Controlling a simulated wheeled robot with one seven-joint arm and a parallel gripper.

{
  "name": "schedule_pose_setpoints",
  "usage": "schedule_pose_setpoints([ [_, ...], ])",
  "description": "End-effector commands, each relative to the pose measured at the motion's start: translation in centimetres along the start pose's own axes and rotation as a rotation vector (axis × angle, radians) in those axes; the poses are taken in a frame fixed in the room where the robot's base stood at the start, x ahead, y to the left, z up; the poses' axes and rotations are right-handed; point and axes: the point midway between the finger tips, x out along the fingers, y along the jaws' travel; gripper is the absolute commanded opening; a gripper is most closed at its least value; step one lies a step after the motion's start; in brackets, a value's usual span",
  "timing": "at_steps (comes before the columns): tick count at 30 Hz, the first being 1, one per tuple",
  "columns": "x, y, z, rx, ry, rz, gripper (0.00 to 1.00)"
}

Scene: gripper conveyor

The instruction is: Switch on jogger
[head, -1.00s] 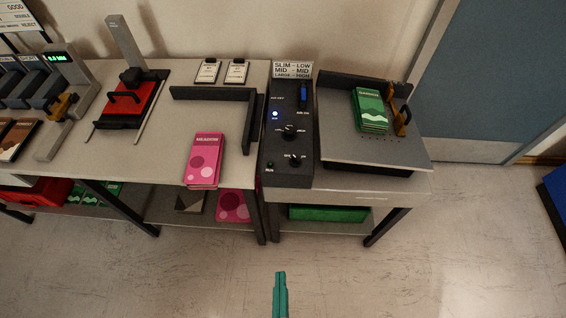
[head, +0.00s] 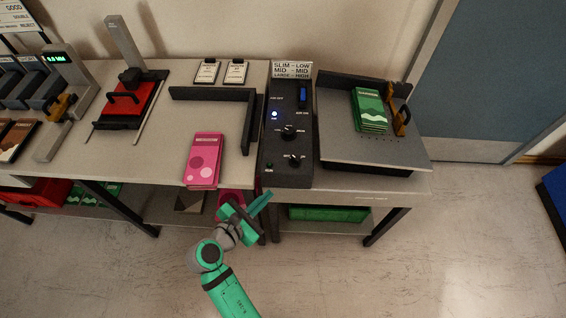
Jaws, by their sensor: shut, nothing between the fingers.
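The jogger is the grey tilted plate (head: 345,150) at the right, with a stack of green booklets (head: 371,110) on it against an orange-brown guide. Its dark control box (head: 287,175) stands directly left of the plate. The box has a blue switch (head: 303,95), a lit blue lamp (head: 275,114), two black knobs (head: 289,132) and a small dark button (head: 269,165) near its front. My gripper (head: 265,198) is shut and empty, in front of the table edge and below the box in the picture, apart from it.
A pink booklet stack (head: 203,160) lies left of the box, near a black L-shaped fence (head: 250,125). A sign (head: 292,70) stands behind the box. A red-bedded device (head: 128,100) is further left. The floor in front is clear.

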Motion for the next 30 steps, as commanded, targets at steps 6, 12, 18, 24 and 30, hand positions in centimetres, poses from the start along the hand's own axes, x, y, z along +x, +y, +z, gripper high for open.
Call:
schedule_pose_setpoints([
  [6, -3.1, 4.6, 3.4, -0.199, -0.102, -0.130, 0.00],
  [12, -5.0, 5.9, 4.8, -0.274, -0.126, -0.203, 0.00],
  [18, -5.3, 5.9, 4.9, -0.287, -0.127, -0.217, 0.00],
  [24, -5.2, 5.9, 4.9, -0.285, -0.127, -0.216, 0.00],
  [30, -3.8, 5.6, 5.1, -0.285, -0.128, -0.218, 0.00],
])
